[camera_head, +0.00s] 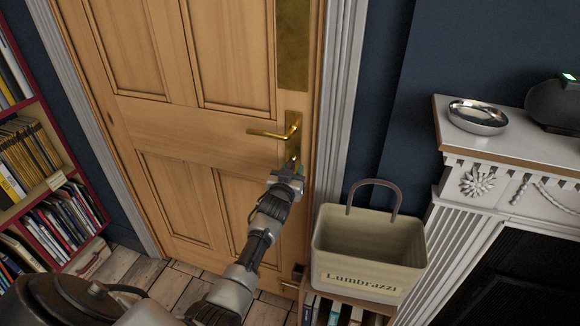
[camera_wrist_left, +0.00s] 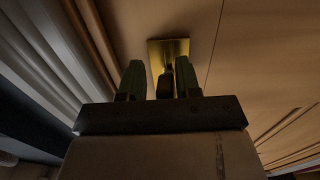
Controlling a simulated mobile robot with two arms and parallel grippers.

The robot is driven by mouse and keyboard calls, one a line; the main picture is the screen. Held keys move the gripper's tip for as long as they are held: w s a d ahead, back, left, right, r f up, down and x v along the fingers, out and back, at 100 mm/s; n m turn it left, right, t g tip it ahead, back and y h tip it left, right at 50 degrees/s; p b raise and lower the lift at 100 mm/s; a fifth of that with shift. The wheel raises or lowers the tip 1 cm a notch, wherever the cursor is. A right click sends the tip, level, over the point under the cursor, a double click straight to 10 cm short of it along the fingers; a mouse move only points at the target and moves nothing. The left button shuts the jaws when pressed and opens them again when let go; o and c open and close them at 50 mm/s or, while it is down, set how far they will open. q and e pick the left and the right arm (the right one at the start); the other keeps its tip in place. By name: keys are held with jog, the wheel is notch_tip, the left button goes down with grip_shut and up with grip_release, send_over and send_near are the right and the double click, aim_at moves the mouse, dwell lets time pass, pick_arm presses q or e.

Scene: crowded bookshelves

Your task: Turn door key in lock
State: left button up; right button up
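The wooden door (camera_head: 225,140) is closed in its white frame. A brass lever handle (camera_head: 272,132) sits on a brass lock plate (camera_head: 296,124). My left gripper (camera_head: 294,168) is at the lower end of this plate, below the lever, and covers the keyhole area in the head view. In the left wrist view the two fingers of this gripper (camera_wrist_left: 160,76) stand apart in front of the brass plate (camera_wrist_left: 168,50). A dark key (camera_wrist_left: 166,84) shows between them, nearer the right finger, with a gap at the left one. Its tip is hidden. My right gripper is not in view.
A white mantelpiece (camera_head: 505,142) with a metal bowl (camera_head: 478,117) is farther right. A red bookshelf (camera_head: 85,188) stands at the left. Wooden floor (camera_head: 150,275) is clear before the door.

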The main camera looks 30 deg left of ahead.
pick_arm(q)
jog(key=shift+o, duration=0.9)
jog(key=shift+w, duration=0.15)
jog(key=shift+r, duration=0.1)
jog(key=shift+a, duration=0.15)
jog(key=shift+s, duration=0.3)
jog(key=v, duration=1)
jog(key=shift+s+d, duration=0.2)
